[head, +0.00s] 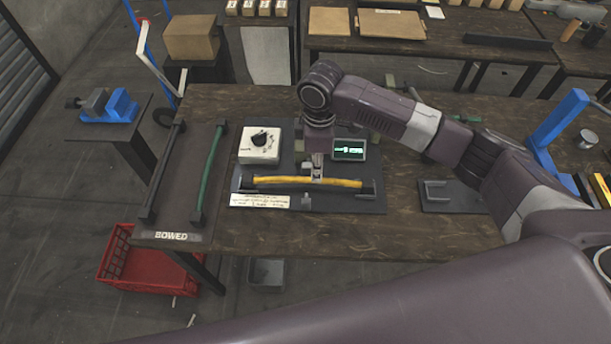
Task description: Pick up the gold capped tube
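The gold tube (290,180) with black end caps lies crosswise along the front of a dark fixture plate (345,206) on the brown workbench. My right gripper (317,172) points down at the middle of the tube, its fingertips at or just above it. The fingers look close together. Whether they touch or grip the tube cannot be told from here. My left gripper is out of view.
A white dial box (260,145) and a small green-lit display (348,149) stand behind the tube. Left is a rack marked "BOWED" (172,236) with a green tube (207,175) and a dark tube (164,172). A grey bracket (450,196) lies right.

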